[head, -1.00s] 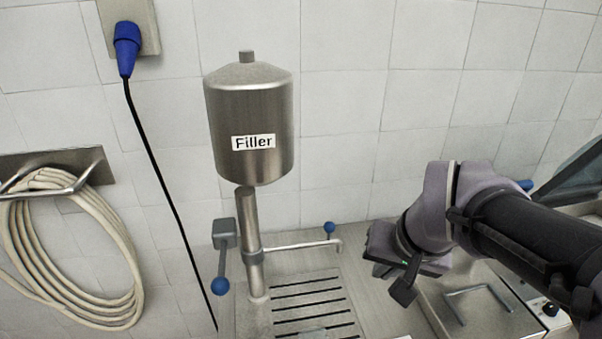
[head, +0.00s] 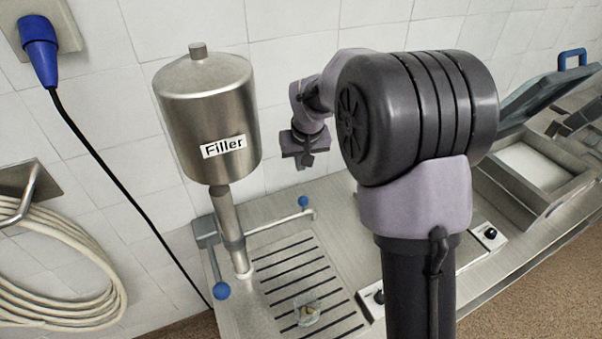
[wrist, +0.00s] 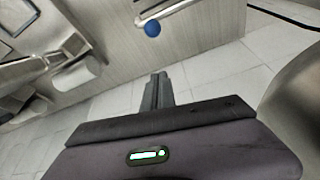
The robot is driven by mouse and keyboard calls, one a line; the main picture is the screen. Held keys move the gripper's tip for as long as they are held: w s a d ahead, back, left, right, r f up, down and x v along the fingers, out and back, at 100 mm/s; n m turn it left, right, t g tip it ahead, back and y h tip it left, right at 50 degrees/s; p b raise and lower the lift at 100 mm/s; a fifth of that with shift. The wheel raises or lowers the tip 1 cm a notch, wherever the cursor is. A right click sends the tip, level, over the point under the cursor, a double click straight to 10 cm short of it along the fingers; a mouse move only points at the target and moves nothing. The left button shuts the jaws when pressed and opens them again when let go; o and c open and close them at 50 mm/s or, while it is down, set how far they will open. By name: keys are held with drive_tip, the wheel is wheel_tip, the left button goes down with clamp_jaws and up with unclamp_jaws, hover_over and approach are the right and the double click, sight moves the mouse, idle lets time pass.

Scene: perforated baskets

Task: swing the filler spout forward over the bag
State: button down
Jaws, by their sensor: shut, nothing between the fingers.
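The steel filler (head: 205,125) is a labelled tank on a post. Its thin spout (head: 272,224) reaches right from the post along the back of the drip grate, with a blue ball knob (head: 303,201) near its outer end. The knob also shows in the wrist view (wrist: 152,28), ahead of my fingers and apart from them. A small clear item, seemingly the bag (head: 308,313), lies on the front of the grate. My gripper (head: 303,163) is above and behind the knob, near the wall. In the wrist view its fingers (wrist: 155,88) are shut and empty.
A lever with a blue ball (head: 221,290) hangs left of the post. The slotted grate (head: 290,262) fills the counter front. A machine with an open lid (head: 535,165) stands right. A coiled hose (head: 60,285) and a blue plug (head: 38,50) are on the left wall.

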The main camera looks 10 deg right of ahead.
wheel_tip(320, 180, down, 9)
drive_tip(key=s, duration=0.1)
drive_tip(key=shift+r, duration=0.2)
drive_tip(key=shift+s+b, duration=0.15)
drive_tip(key=shift+b, duration=0.2)
